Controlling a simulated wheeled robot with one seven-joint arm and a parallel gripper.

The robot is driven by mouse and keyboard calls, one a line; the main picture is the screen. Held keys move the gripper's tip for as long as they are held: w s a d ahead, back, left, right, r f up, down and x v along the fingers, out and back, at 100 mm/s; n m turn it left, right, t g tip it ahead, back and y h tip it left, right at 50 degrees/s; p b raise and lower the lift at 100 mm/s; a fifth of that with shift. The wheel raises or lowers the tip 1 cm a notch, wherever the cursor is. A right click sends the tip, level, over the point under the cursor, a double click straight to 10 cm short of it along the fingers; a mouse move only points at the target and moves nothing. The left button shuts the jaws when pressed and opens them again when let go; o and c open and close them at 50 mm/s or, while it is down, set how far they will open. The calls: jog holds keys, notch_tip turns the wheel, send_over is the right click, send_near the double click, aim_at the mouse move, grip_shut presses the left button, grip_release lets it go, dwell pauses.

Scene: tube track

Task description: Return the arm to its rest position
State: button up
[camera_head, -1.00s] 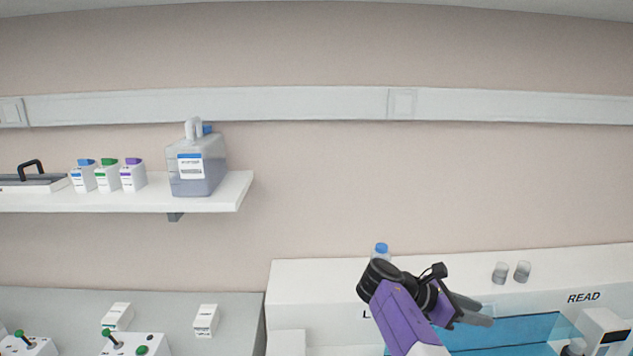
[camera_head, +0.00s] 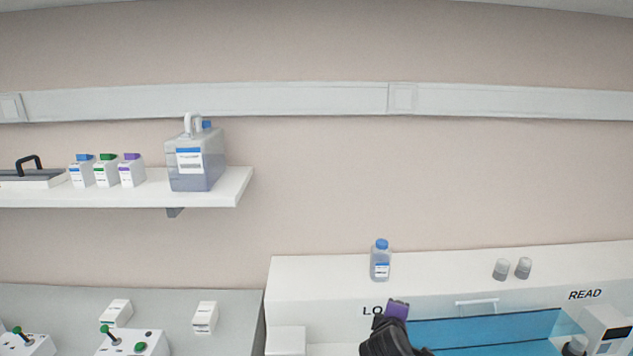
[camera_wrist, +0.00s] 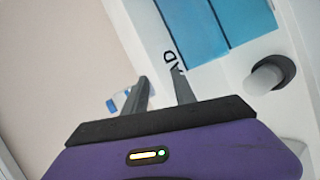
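My arm (camera_head: 390,335) shows only as a purple and black part at the bottom centre of the head view, low in front of the white machine. The fingers are hidden there. In the wrist view my gripper (camera_wrist: 162,88) shows two grey fingers standing apart, with nothing held between them. A small bottle with a blue cap (camera_head: 380,260) stands upright on the machine's top. A blue and white object, perhaps this bottle, shows partly behind the left finger in the wrist view (camera_wrist: 116,103).
The white machine (camera_head: 320,275) has a blue see-through cover (camera_head: 490,330) and two small grey cups (camera_head: 512,269) on top. A shelf (camera_head: 235,187) at left holds a large jug (camera_head: 195,160) and several small bottles. Grey benches with green-knobbed boxes (camera_head: 135,343) stand at lower left.

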jog(key=s+a+f+m+t+y+b, duration=0.1)
jog(key=s+a+f+m+t+y, duration=0.15)
jog(key=s, duration=0.65)
jog(key=s+a+f+m+t+y+b, duration=0.1)
jog(key=s+a+f+m+t+y, duration=0.2)
jog(key=s, duration=0.6)
jog(key=s+d+r+m+b, duration=0.1)
jog(key=s+m+b, duration=0.1)
jog(key=s, duration=1.2)
jog(key=s+d+r+m+g+b, duration=0.1)
jog(key=s+d+m+b, duration=0.1)
jog(key=s, duration=1.2)
jog(key=s+d+r+m+g+b, duration=0.1)
jog(key=s+d+m+b, duration=0.1)
jog(key=s, duration=1.2)
jog(key=shift+d+r+m+h, duration=0.2)
jog(key=shift+m+h, duration=0.25)
jog(key=shift+m, duration=0.3)
